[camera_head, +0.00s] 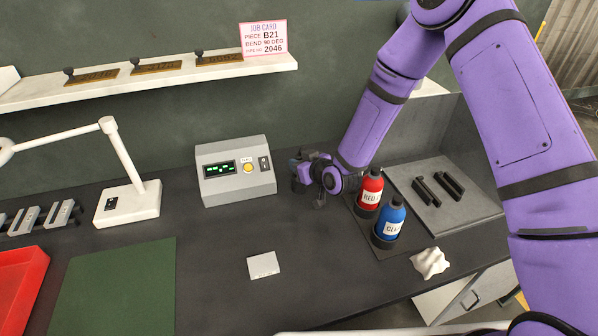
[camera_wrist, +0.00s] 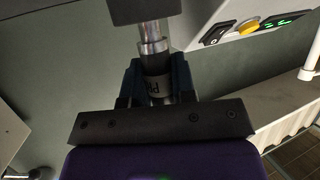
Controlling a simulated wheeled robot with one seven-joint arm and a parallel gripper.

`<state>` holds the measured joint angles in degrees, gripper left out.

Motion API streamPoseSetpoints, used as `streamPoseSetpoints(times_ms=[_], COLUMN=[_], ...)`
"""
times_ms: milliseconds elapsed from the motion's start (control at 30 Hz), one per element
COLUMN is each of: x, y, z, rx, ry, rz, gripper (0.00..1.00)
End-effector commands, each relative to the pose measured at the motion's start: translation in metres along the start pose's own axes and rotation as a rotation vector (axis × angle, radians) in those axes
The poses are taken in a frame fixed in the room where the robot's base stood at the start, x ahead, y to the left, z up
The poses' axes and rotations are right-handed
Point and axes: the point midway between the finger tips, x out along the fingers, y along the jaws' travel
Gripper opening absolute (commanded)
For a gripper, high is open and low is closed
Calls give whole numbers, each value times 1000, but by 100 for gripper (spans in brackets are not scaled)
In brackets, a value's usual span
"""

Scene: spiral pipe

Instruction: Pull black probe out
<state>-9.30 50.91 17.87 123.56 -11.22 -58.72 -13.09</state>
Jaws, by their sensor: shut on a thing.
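A shiny metal shaft and collar (camera_wrist: 152,34) run from the probe up to a black block (camera_wrist: 143,10) at the top edge. The shaft's end is hidden at the block, so I cannot tell how deep it sits. In the head view, my gripper (camera_head: 305,168) is just right of the grey control box (camera_head: 235,170). The probe is too small and covered to make out clearly there.
A red bottle (camera_head: 369,190) and a blue bottle (camera_head: 389,222) stand close to the right of my gripper. A grey tray (camera_head: 470,212) with black parts lies farther right. A white tile (camera_head: 263,265) and a crumpled cloth (camera_head: 430,262) lie nearer. A lamp (camera_head: 130,195) stands left.

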Motion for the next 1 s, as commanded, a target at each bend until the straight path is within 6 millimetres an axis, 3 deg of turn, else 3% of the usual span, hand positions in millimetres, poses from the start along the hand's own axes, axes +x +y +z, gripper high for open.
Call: streamPoseSetpoints(times_ms=[1000], x=[-13], y=[0], z=[-33], rx=[0], ry=[1], rz=[1], gripper=[1])
